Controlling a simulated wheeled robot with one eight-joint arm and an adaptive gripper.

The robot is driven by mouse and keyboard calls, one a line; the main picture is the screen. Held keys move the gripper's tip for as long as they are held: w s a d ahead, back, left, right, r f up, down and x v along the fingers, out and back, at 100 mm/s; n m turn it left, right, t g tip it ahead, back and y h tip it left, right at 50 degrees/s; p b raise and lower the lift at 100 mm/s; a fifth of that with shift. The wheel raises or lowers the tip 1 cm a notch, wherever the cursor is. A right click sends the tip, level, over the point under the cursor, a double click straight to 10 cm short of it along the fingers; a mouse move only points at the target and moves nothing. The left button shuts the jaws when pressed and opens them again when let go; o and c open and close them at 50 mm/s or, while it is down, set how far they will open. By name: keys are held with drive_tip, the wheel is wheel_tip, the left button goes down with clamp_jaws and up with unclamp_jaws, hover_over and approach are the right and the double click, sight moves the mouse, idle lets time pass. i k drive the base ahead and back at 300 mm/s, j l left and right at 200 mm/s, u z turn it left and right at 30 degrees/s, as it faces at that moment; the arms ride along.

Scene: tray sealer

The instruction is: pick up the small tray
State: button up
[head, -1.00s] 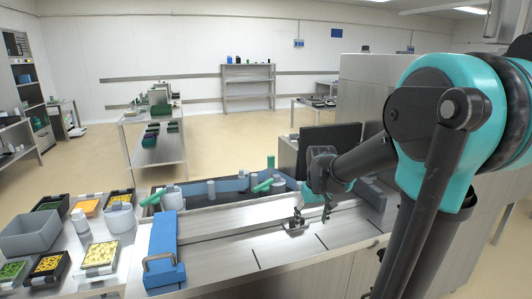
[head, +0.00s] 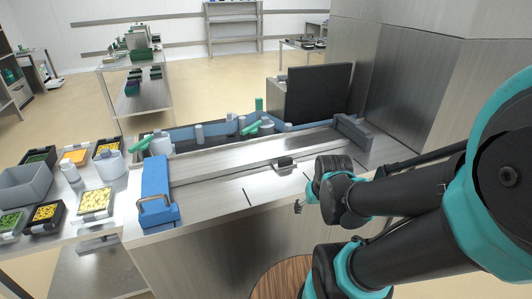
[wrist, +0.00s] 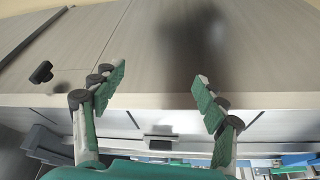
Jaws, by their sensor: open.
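In the wrist view a small grey and dark piece, seemingly the same tray (wrist: 160,142), shows beyond and between my fingers. The gripper is apart from the tray.
A blue block with a metal handle (head: 156,190) stands at the bench's left end. A dark screen (head: 318,94) stands behind. Filled food trays (head: 94,203) and a grey bin (head: 25,188) lie at left. The bench top around the small tray is mostly clear.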

sight(44, 217)
drive_tip(key=u, duration=1.95)
drive_tip(key=i+j+z, duration=0.1)
drive_tip(key=z, duration=0.35)
drive_tip(key=i+j+z, duration=0.1)
drive_tip(key=j+z, duration=0.35)
drive_tip(key=i+j+z, duration=0.25)
drive_tip(key=j, duration=0.7)
drive_tip(key=j+z, duration=0.2)
drive_tip(key=j, duration=1.7)
